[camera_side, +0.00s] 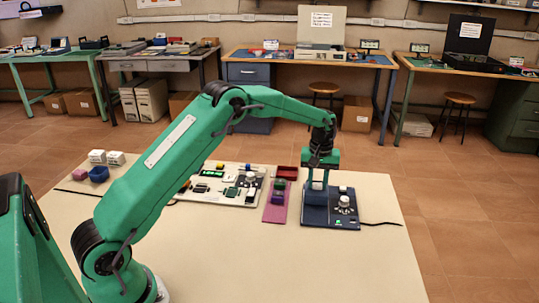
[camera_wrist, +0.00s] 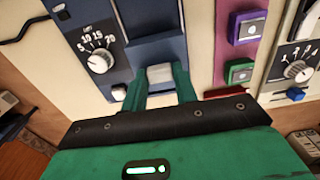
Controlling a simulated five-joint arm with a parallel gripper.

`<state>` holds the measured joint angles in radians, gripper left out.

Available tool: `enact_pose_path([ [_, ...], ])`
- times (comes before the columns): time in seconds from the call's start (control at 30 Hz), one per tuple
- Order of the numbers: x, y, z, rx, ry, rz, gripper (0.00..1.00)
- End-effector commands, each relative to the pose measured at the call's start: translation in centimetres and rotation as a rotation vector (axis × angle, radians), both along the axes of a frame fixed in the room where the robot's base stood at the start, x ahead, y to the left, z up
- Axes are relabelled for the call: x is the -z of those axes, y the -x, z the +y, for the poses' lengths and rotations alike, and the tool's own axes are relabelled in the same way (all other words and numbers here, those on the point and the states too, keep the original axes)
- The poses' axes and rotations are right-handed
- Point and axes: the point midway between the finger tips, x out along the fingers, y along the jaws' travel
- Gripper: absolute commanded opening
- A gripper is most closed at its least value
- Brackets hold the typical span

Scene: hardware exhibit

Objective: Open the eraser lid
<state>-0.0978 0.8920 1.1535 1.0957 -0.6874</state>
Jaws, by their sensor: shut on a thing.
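The eraser is a dark blue box (camera_side: 328,217) with a white dial, on the right side of the table in the side view. In the wrist view its blue top (camera_wrist: 158,22) shows with a dial marked in numbers (camera_wrist: 99,60). A pale grey handle (camera_wrist: 160,73) lies at the near edge of the blue panel that appears to be the lid. My gripper (camera_side: 318,186) points down over the eraser's left part. In the wrist view my gripper's two green fingers (camera_wrist: 160,88) are shut on the handle, one on each side. The panel looks closed, though the fingers hide part of it.
A white board (camera_side: 232,201) with parts is further left. The table's front (camera_side: 270,265) is clear.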

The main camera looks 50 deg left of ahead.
Motion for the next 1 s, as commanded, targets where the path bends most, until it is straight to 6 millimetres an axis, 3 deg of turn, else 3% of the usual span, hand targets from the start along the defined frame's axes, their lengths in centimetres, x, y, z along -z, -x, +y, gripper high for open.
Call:
enact_pose_path([
  [0.6,-0.1,4.5,-4.7,0.002,0.0,0.0,0.0],
  [1.0,-0.1,5.1,-5.2,0.0,0.0,-0.003,0.0],
])
